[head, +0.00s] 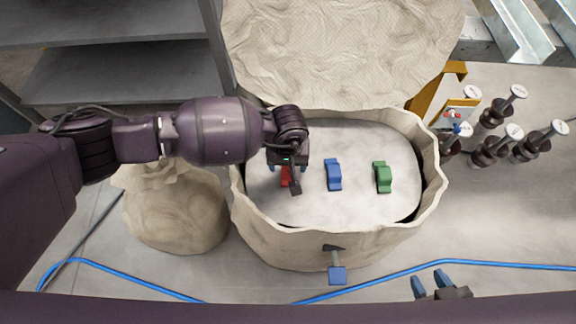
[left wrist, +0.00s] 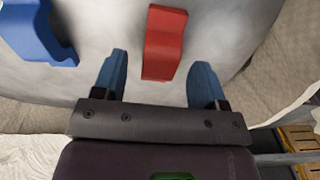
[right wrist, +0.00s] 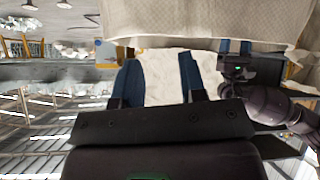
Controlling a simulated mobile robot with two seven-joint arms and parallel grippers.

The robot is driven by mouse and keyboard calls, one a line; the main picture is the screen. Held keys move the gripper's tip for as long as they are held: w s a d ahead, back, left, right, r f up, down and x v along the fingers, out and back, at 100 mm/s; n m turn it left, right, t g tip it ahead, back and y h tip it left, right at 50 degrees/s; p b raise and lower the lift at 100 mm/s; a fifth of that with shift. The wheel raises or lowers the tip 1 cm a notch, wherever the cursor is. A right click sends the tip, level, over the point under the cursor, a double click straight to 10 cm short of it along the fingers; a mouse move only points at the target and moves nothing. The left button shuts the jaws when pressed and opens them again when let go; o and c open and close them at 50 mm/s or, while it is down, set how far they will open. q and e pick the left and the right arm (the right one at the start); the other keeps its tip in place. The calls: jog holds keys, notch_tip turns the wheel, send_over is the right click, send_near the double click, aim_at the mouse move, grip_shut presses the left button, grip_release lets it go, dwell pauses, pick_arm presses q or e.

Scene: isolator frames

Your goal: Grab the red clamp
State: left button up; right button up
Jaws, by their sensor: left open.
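The red clamp (head: 286,180) lies on the pale top surface inside the beige-walled container, at its left side. My left gripper (head: 287,167) is above it and partly hides it in the head view. In the left wrist view the red clamp (left wrist: 162,42) sits between the two open blue fingers (left wrist: 160,72), with a gap on each side. The fingers do not touch it there. My right gripper (head: 430,284) is open and empty, in front of the container at the lower right. Its parted fingers also show in the right wrist view (right wrist: 160,75).
A blue clamp (head: 334,175) and a green clamp (head: 383,177) lie right of the red one. The container's crumpled rim (head: 300,228) surrounds them. A blue-ended tool (head: 337,275) is at its front. A blue hose (head: 480,264) crosses the floor. Several dark metal posts (head: 495,112) stand right.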

pick_arm(q)
jog(key=shift+f, duration=0.95)
jog(key=c, duration=1.1)
jog(key=shift+c, duration=0.2)
pick_arm(e)
jog(key=shift+w+a+r, duration=0.15)
jog(key=shift+w, duration=0.2)
pick_arm(q)
jog(key=shift+r, duration=0.2)
